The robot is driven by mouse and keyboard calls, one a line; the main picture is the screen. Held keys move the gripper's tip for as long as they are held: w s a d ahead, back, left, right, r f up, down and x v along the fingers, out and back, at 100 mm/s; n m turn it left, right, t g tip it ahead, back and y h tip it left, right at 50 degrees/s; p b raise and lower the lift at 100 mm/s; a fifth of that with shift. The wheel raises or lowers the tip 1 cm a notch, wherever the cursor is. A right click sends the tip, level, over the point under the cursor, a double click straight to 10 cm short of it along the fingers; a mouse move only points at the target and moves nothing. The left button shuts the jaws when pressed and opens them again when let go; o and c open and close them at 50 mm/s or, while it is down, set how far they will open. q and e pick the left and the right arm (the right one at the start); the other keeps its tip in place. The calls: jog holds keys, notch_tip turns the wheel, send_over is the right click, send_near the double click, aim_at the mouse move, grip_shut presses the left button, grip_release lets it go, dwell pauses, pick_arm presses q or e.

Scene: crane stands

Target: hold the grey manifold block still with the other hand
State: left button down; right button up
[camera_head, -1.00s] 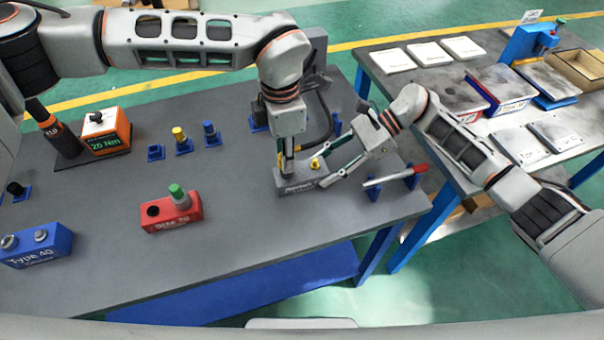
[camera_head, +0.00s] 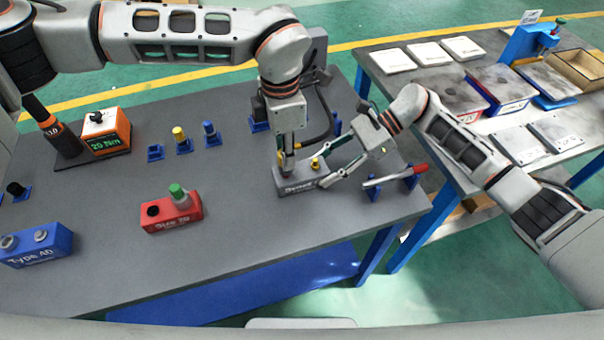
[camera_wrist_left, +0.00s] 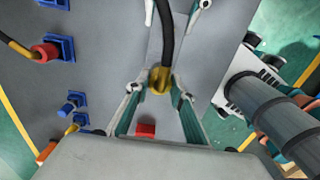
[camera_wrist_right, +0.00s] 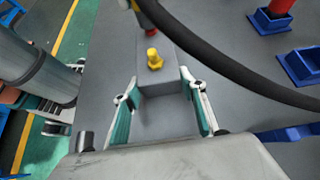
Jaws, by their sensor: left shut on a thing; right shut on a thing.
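The grey manifold block (camera_head: 293,189) stands on the dark table, with a yellow fitting (camera_head: 315,162) on its top. My right gripper (camera_head: 326,172) is shut on the block's right end; the right wrist view shows its fingers (camera_wrist_right: 160,92) on both sides of the block (camera_wrist_right: 160,85). My left gripper (camera_head: 286,160) points down at the left part of the block. In the left wrist view it is shut around the yellow end (camera_wrist_left: 160,80) of a black hose (camera_wrist_left: 167,35). I cannot tell whether this hose end is seated in the block.
The black hose arcs behind the block (camera_head: 324,120). A red box (camera_head: 172,213), a blue box (camera_head: 37,245) and small blue stands (camera_head: 155,152) are leftward. The table between is clear.

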pick_arm(q)
jog(key=shift+r, duration=2.05)
pick_arm(e)
jog(key=o, duration=1.4)
jog(key=v, duration=1.1)
jog(key=shift+w+d+r, duration=0.1)
jog(key=shift+d+r, duration=0.15)
jog(key=shift+d, duration=0.1)
pick_arm(q)
jog(key=shift+r+p, duration=1.05)
jog(key=shift+r, duration=0.95)
pick_arm(e)
notch_tip(320, 180, up, 3)
jog(key=shift+f, duration=0.2)
